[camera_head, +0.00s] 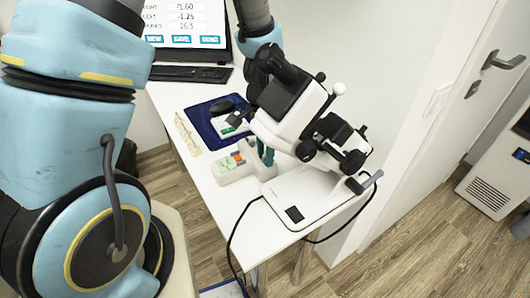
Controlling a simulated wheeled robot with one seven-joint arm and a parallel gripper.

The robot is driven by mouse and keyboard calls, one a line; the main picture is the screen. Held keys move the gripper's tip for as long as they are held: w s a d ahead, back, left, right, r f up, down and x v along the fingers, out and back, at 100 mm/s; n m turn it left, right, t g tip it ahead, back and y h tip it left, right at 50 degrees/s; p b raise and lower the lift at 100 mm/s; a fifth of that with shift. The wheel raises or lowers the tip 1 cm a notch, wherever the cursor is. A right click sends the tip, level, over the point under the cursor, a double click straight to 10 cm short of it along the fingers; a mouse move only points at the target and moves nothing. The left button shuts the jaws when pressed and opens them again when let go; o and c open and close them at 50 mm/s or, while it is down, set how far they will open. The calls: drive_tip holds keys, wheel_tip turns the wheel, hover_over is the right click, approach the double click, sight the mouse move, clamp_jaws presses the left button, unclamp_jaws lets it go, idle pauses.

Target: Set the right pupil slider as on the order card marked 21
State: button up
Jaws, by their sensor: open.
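My arm comes down from the top, and its end is partly hidden behind a white and black optical instrument (283,112). My gripper (262,150) shows only in part, with two green tips apart just left of the instrument. It is open with nothing seen between the tips. The tips are beside or over a small white device (232,172) with orange and green patches; I cannot tell whether they touch it. I cannot make out the right pupil slider. I cannot make out a card marked 21.
A blue mat (203,123) behind the device holds a dark oval object (222,107). A pale strip (187,135) lies beside it. A keyboard (190,74) and a monitor (185,20) stand at the back. The instrument's white base (322,192) fills the table's front right; cables hang there.

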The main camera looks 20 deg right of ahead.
wheel_tip(320, 180, up, 10)
drive_tip(key=b, duration=0.1)
drive_tip(key=shift+r, duration=0.2)
idle(0.4)
drive_tip(key=w+a+r+n, duration=0.1)
drive_tip(key=w+a+n, duration=0.1)
drive_tip(key=a+n, duration=0.5)
drive_tip(key=w+a+r+n+t, duration=0.1)
drive_tip(key=a+n, duration=0.7)
drive_tip(key=a, duration=1.1)
drive_tip(key=shift+w+r+t, duration=0.3)
drive_tip(key=shift+w+r, duration=0.2)
drive_tip(key=shift+r, duration=0.1)
